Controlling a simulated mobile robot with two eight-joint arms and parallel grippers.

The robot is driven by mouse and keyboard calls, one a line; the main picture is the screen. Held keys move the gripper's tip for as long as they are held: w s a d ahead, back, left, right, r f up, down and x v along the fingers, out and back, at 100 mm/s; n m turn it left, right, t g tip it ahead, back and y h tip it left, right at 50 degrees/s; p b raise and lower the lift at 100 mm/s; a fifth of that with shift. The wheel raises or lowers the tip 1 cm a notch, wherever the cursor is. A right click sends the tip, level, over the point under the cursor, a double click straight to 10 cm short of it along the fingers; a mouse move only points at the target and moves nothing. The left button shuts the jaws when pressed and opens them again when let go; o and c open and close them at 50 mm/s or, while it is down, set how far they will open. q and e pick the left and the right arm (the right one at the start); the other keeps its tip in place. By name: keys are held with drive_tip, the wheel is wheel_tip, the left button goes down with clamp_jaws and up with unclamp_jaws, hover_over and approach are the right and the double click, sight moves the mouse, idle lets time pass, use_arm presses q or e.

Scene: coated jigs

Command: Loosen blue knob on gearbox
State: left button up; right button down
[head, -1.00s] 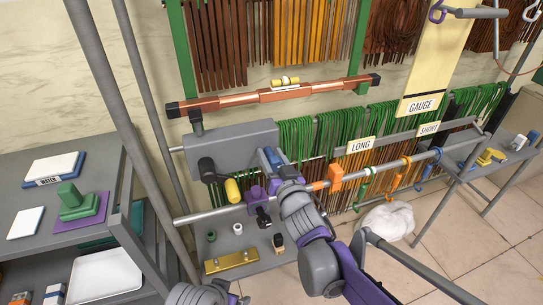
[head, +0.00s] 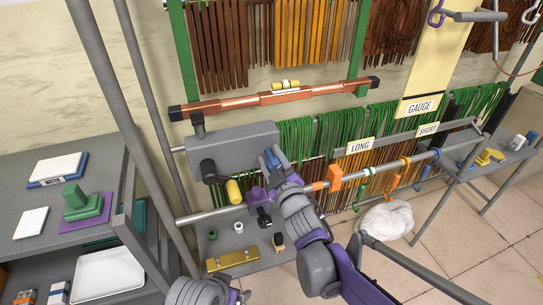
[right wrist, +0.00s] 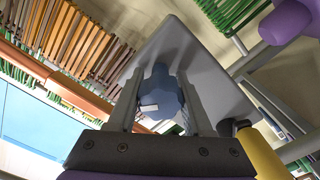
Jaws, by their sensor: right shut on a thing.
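The gearbox (head: 232,147) is a grey box on the rail assembly, with a black and yellow crank handle on its front. It also shows in the right wrist view (right wrist: 188,62). The blue knob (right wrist: 160,92) sits on the gearbox face, between the two fingers of my right gripper (right wrist: 160,100). A white mark shows on the knob. The right gripper (head: 270,160) is at the gearbox's right end and is shut on the knob. In the head view the gripper mostly hides the knob. My left arm shows at the bottom edge, and its fingertips cannot be made out.
A grey shelf (head: 240,262) below holds a brass block (head: 232,260) and small parts. A grey bench (head: 22,185) at left holds a green part on a purple plate. A long rail (head: 312,188) with coloured clips crosses in front of hanging strips. A white bag (head: 386,221) lies at right.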

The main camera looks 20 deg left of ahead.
drive_tip(key=n+p, duration=0.1)
drive_tip(key=n, duration=0.3)
drive_tip(key=shift+r, duration=0.1)
drive_tip(key=shift+n+p, duration=0.65)
drive_tip(key=shift+n, duration=1.55)
drive_tip(key=shift+c, duration=1.5)
unclamp_jaws()
drive_tip(key=shift+a, duration=0.1)
drive_tip(key=b+v, duration=0.1)
drive_tip(key=v, duration=0.9)
drive_tip(key=shift+s+d, duration=0.3)
